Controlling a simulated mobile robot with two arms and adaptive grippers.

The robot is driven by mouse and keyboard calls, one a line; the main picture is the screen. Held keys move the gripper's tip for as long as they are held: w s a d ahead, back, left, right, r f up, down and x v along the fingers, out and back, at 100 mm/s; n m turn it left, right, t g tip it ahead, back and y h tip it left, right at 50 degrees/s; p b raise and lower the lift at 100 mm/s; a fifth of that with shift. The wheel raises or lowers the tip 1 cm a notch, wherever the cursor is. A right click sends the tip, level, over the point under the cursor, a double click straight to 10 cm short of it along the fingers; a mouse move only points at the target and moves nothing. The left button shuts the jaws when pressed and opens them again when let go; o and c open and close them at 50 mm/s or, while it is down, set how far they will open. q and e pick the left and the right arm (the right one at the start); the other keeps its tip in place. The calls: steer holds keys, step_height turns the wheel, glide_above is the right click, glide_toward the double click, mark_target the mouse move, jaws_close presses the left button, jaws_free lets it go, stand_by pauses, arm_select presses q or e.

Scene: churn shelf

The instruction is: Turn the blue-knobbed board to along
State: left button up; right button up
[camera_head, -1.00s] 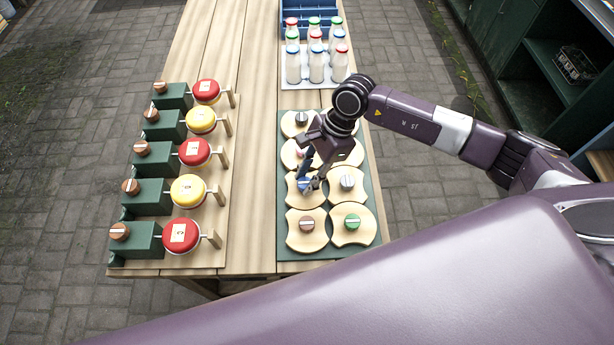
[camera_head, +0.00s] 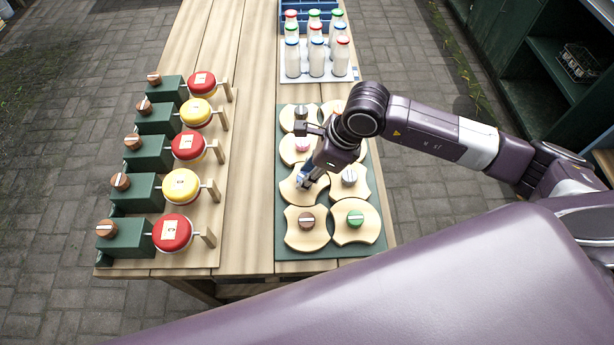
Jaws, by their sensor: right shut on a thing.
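The blue-knobbed board (camera_head: 291,189) is a pale wooden piece on the left side of the dark green panel (camera_head: 262,242), between the pink-knobbed board and the brown-knobbed board. It looks turned at a slant to its neighbours. Its blue knob is mostly hidden by the fingers. My right gripper (camera_head: 306,180) reaches down from the upper right and is shut on the blue knob. My left gripper is not in view.
Close around are boards with pink (camera_head: 302,146), brown (camera_head: 306,220), green (camera_head: 355,218) and pale grey (camera_head: 349,177) knobs. Milk bottles (camera_head: 316,58) stand behind. Red and yellow drums on green blocks (camera_head: 130,240) line the left; bare tabletop lies between.

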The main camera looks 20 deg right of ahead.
steer(key=m+b, duration=0.2)
steer(key=m+t+h+b, duration=0.1)
steer(key=m+b, duration=0.1)
steer(key=m, duration=0.1)
steer(key=shift+s+a+f+m+t+h+b, duration=0.1)
steer(key=shift+a+f+m+t+h+b, duration=0.1)
steer(key=shift+m+t+h+b, duration=0.1)
steer(key=shift+r+m+h+b, duration=0.15)
steer(key=shift+m+h+b, duration=0.35)
steer(key=shift+m+b, duration=0.55)
steer(key=shift+r+m+t+h+b, duration=0.1)
steer(key=shift+m+t+h+b, duration=0.3)
steer(key=shift+m, duration=0.95)
steer(key=o, duration=1.1)
steer(key=shift+o, duration=0.2)
steer(key=shift+s+r, duration=0.1)
steer(key=v, duration=1.1)
steer(key=shift+r, duration=0.45)
steer(key=shift+a+f, duration=0.1)
